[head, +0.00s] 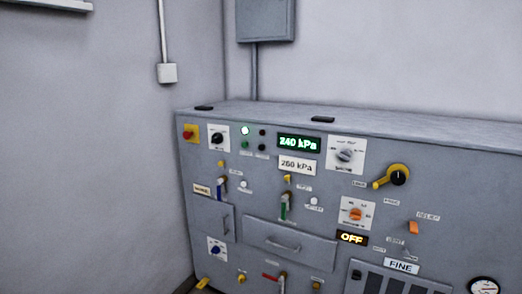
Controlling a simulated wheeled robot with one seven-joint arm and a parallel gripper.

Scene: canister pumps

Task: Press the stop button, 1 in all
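A red button on a yellow square plate (190,133) sits at the upper left corner of the grey panel (260,200) in the head view. It looks like the stop button, though no label on it can be read. Nothing covers it. My gripper is not in view, so its state and its distance from the button are not shown.
Levers and a drawer (289,243) lie lower. A wall (110,150) stands close on the left.

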